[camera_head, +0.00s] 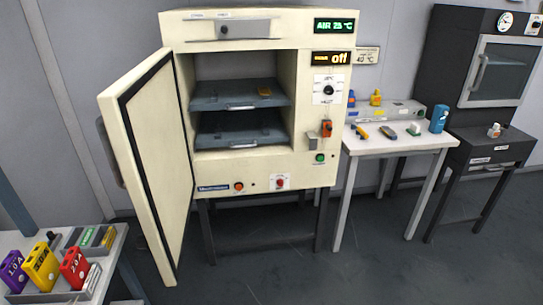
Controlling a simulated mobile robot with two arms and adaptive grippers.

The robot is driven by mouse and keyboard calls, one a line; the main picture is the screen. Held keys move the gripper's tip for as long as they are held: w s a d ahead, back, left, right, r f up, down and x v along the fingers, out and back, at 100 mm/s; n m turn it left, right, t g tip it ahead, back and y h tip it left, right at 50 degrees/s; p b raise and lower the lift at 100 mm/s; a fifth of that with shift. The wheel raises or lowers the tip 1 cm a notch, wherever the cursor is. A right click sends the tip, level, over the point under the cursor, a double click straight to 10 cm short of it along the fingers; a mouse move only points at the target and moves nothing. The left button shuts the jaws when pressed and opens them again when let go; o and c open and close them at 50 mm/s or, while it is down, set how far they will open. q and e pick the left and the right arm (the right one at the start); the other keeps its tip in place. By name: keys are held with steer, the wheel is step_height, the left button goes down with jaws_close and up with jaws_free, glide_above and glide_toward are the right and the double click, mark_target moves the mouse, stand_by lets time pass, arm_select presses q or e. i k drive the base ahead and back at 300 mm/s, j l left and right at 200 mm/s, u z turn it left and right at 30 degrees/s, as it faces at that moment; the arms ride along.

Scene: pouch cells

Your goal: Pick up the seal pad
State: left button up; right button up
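Neither of my grippers is in view. I cannot tell for sure which thing is the seal pad. A small flat orange piece (264,93) lies on the upper dark shelf (222,97) inside the cream oven (240,168). On the white side table (374,147) lie a small yellow-and-dark item (361,133), a dark flat item with yellow (388,132) and a small white-and-green item (414,129). These are too small to identify.
The oven door (146,172) stands open to the left. A blue container (438,119) and a grey box (390,111) stand on the side table. A dark cabinet (485,90) is at right. Purple (14,275), yellow (41,267) and red (74,267) blocks sit lower left. The floor in front is clear.

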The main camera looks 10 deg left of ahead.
mark_target(414, 130)
steer(key=i+l+u, duration=0.1)
steer(key=i+l, duration=0.4)
steer(key=i+l+u, duration=0.15)
steer(key=i+l, duration=0.3)
steer(key=l, duration=0.15)
